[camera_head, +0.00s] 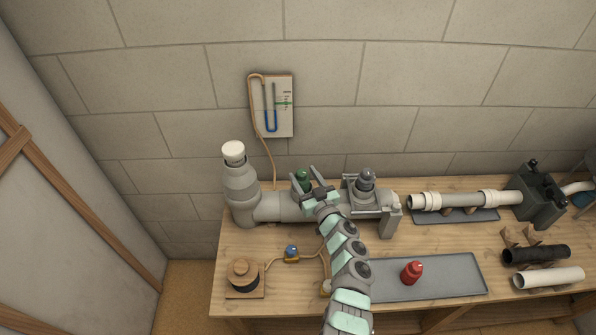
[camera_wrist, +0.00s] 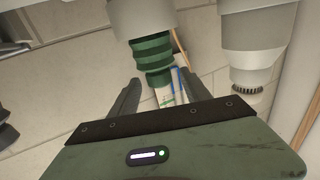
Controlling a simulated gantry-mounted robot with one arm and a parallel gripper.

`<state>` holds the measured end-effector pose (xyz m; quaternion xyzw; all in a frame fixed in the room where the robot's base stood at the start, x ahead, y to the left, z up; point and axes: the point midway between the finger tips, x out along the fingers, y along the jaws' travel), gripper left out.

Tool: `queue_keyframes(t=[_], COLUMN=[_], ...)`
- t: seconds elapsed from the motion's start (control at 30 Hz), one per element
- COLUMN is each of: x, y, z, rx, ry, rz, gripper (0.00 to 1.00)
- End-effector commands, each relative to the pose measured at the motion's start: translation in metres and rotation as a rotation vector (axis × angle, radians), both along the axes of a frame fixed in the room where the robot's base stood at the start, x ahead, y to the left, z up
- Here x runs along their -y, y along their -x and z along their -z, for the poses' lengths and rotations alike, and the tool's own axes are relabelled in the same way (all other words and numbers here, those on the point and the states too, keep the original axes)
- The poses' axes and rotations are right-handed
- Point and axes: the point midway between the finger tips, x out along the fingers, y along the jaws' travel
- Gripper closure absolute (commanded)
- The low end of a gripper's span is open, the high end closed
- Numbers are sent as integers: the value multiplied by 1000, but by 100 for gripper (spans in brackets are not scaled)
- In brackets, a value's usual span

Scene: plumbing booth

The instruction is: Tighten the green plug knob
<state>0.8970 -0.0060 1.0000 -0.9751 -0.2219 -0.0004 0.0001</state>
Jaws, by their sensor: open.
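The green plug knob (camera_head: 303,175) stands on top of the grey horizontal pipe (camera_head: 280,206) near the back of the bench. In the wrist view the ribbed green knob (camera_wrist: 153,55) hangs from a grey fitting, so this view looks inverted. My gripper (camera_head: 304,181) is open at the knob, one finger to each side of it in the head view. In the wrist view my gripper's (camera_wrist: 160,80) fingertips are spread around the knob's narrow end, with gaps visible. Whether either finger touches it I cannot tell. The knob's base is partly hidden by my gripper in the head view.
A grey-capped fitting (camera_head: 365,181) stands right of the knob, and a white-capped upright pipe (camera_head: 239,183) left. A gauge (camera_head: 271,105) with a hose hangs on the wall behind.

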Motion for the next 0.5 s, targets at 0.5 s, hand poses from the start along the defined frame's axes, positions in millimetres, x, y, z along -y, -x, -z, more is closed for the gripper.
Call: queue_keyframes(t=[0.5], x=[-21], y=[-43], z=[1], rx=[0], ry=[1], rz=[0], gripper=[44])
